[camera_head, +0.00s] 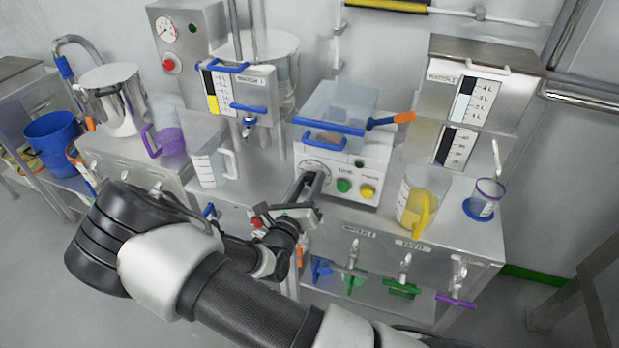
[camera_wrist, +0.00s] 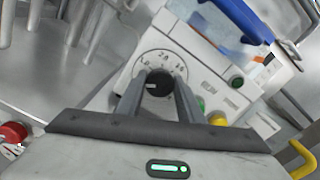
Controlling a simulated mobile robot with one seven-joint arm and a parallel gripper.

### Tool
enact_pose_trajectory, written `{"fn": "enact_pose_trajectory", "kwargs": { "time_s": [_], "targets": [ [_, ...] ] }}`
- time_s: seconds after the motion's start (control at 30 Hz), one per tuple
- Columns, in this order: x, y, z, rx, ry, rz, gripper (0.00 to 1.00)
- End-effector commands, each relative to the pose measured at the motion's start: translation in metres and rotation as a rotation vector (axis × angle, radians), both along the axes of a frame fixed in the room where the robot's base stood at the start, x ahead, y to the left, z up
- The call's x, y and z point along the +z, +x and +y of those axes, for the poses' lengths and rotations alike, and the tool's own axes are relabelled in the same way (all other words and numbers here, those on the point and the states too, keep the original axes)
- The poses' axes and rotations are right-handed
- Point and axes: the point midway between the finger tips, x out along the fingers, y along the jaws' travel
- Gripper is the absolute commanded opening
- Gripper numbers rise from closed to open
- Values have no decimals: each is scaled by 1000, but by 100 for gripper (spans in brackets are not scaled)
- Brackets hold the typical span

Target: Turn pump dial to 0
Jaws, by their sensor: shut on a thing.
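The pump dial is a black round knob (camera_wrist: 159,84) with a white pointer mark. It sits on a white numbered scale (camera_wrist: 160,64), on the front of the white pump box (camera_head: 371,171). My gripper (camera_head: 312,179) reaches to the left part of the pump front. In the wrist view its two fingers (camera_wrist: 158,92) are on either side of the knob, shut on it. The numbers are too small to tell the exact setting. In the head view the fingers hide most of the knob.
Green (camera_head: 344,185) and yellow (camera_head: 367,191) buttons sit right of the dial. A clear bin with a blue rim (camera_head: 330,127) stands on the pump. A red button (camera_wrist: 13,132) is low left.

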Motion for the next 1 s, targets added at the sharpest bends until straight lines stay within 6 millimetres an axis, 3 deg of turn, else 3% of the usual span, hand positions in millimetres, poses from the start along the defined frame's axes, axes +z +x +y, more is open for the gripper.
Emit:
{"fn": "enact_pose_trajectory", "kwargs": {
  "time_s": [0.47,0.5,0.57,0.87,1.0],
  "targets": [
    [-2,-1,0,0,-15,10,12],
    [-2,-1,0,0,-15,9,41],
    [-1,-1,0,0,-15,9,51],
    [-1,-1,0,0,-13,7,52],
    [-1,-10,5,2,-13,9,52]
  ]
}}
